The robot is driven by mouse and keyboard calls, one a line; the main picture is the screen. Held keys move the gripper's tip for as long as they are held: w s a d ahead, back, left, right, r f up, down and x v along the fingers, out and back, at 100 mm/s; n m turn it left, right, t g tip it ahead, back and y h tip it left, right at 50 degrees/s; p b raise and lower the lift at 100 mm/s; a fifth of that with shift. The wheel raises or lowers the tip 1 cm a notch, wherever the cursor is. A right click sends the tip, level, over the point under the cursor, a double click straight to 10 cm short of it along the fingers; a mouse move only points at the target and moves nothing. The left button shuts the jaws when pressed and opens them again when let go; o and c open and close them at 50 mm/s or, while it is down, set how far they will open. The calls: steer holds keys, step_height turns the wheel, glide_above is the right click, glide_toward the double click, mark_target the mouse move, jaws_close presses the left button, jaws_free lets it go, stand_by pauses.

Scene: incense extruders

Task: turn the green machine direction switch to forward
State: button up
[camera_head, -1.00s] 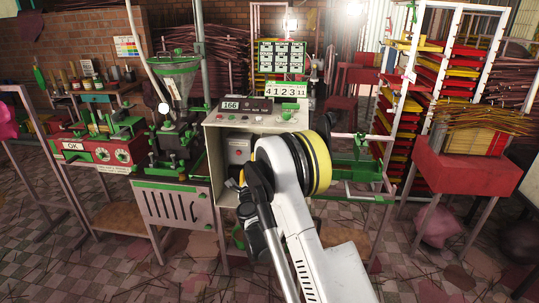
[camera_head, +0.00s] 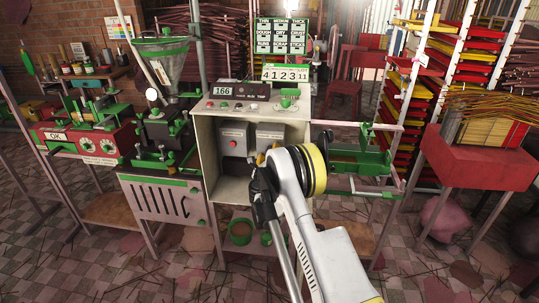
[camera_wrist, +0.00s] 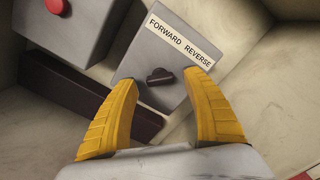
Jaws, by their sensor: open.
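The green machine's open control cabinet (camera_head: 204,148) stands ahead in the head view. Inside it on the right is the direction switch box (camera_head: 270,134), partly hidden by my arm. In the wrist view the grey switch box (camera_wrist: 172,65) carries a white label (camera_wrist: 180,42) reading FORWARD and REVERSE. Its dark knob (camera_wrist: 159,77) lies between and just beyond my yellow fingertips. My gripper (camera_wrist: 165,80) is open, one finger on each side of the knob. I see no contact with the knob. In the head view my gripper's fingers are mostly hidden by my arm.
A second grey box with a red button (camera_wrist: 57,6) is left of the switch box. The cabinet's side walls and floor are close around. A panel with a 166 display (camera_head: 224,91) sits above. A green side tray (camera_head: 358,157) extends right.

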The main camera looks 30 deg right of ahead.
steer(key=shift+w+d, duration=0.3)
steer(key=shift+w, duration=0.2)
steer(key=shift+c, duration=0.2)
steer(key=shift+r, duration=0.1)
steer(key=c, duration=1.1)
steer(key=shift+n, duration=0.3)
steer(key=shift+c, duration=0.3)
steer(key=n, duration=0.3)
steer(key=shift+n, duration=0.4)
steer(key=n, duration=0.4)
steer(key=shift+n, duration=0.3)
steer(key=n, duration=0.4)
steer(key=shift+n, duration=2.4)
